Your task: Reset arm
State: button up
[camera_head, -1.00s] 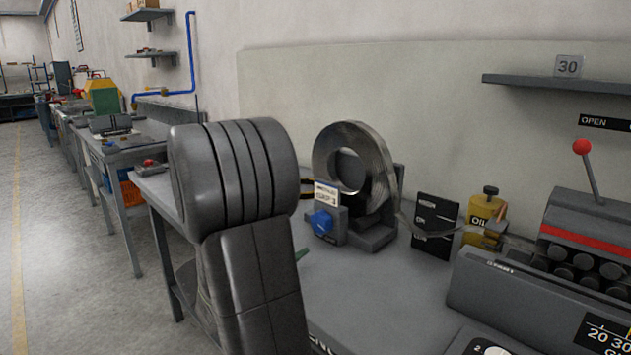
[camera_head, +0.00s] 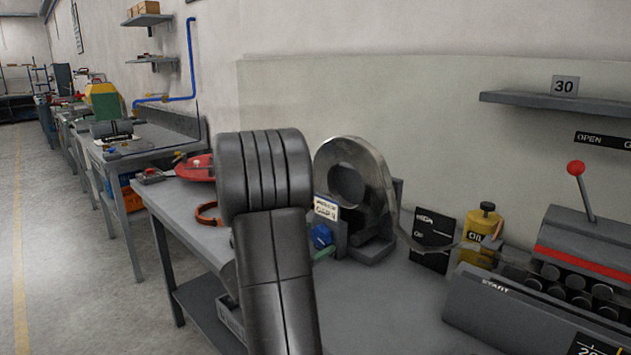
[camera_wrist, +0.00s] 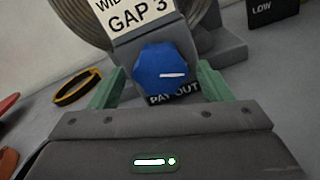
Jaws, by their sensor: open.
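My arm stands in the middle of the head view, in front of the bench. In the wrist view my gripper (camera_wrist: 160,88) is open, with its two green fingers spread apart. A blue knob (camera_wrist: 165,68), marked pay out, shows between and beyond the fingers; I cannot tell whether they touch it. Nothing is seen held. In the head view the knob (camera_head: 321,236) sits at the foot of the coil stand, and most of my gripper is hidden behind my arm.
A metal coil (camera_head: 365,178) stands on the bench (camera_head: 385,300). An orange ring (camera_head: 208,214) and a red tool (camera_head: 197,168) lie at left. A yellow oil can (camera_head: 482,222) and a roller machine (camera_head: 560,262) with a red-knobbed lever are at right. Open floor lies at far left.

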aim_at(318, 238)
jog(key=shift+r+n+p, duration=0.2)
jog(key=shift+n+p, duration=3.2)
jog(key=shift+p, duration=1.95)
jog(key=shift+f+b+v, duration=0.25)
jog(key=shift+b+v, duration=0.25)
jog(key=shift+v, duration=0.65)
jog(key=shift+s+a, duration=0.3)
jog(key=shift+a, duration=0.05)
